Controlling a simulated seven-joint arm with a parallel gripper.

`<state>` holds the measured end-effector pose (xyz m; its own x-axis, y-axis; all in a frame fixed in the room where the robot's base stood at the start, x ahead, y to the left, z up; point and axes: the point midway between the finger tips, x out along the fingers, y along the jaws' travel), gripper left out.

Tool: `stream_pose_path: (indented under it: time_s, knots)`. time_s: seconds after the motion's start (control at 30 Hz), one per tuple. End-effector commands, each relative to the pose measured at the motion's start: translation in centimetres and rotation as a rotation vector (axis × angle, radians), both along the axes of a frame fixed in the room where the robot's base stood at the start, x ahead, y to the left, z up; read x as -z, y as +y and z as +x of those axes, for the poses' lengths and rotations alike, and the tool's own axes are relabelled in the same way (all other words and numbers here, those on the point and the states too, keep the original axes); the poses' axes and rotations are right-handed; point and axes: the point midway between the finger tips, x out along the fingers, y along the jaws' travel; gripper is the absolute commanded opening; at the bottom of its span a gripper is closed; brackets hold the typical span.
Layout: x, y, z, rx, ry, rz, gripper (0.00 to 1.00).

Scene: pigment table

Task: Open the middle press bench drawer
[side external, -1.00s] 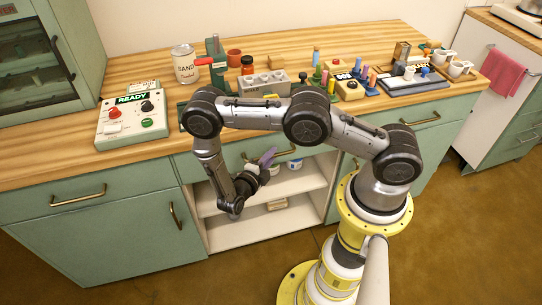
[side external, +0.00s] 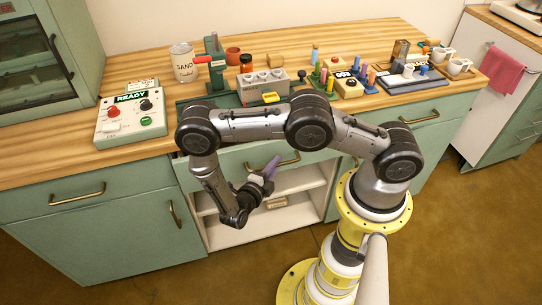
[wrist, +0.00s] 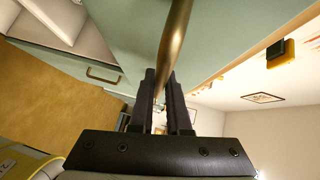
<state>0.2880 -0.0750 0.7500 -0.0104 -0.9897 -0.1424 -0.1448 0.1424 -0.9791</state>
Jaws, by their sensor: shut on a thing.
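The middle drawer (side external: 235,162) is a green front under the wooden worktop, standing partly out from the bench in the side view. Its brass handle (side external: 288,161) is a curved bar on that front. My gripper (side external: 271,165) is at the handle. In the wrist view, the brass handle (wrist: 177,40) runs down between the two dark fingers of my gripper (wrist: 161,75), which are closed on it. The green drawer front also shows in the wrist view (wrist: 115,35). The drawer's inside is mostly hidden by my arm.
An open shelf compartment (side external: 290,205) lies below the drawer. A left drawer handle (side external: 77,194) and a cupboard door (side external: 110,240) are beside it. A control box (side external: 131,123), sand can (side external: 184,63) and grey block (side external: 263,86) stand on the worktop (side external: 60,145). The floor in front is clear.

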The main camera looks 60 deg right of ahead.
Motion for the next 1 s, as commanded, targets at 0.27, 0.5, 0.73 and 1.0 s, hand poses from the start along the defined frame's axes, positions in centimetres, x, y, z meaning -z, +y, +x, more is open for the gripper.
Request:
stream_pose_path:
  time_s: [0.27, 0.5, 0.73, 1.0]
  knots:
    - [0.0, 6.0, -5.7, -0.011, -0.002, 0.001, 0.0]
    - [0.0, 10.0, -9.8, -0.007, -0.003, 0.002, 0.0]
    - [0.0, 12.0, -11.9, -0.004, -0.002, 0.001, 0.0]
    - [0.0, 12.5, -12.4, -0.001, -0.001, 0.001, 0.0]
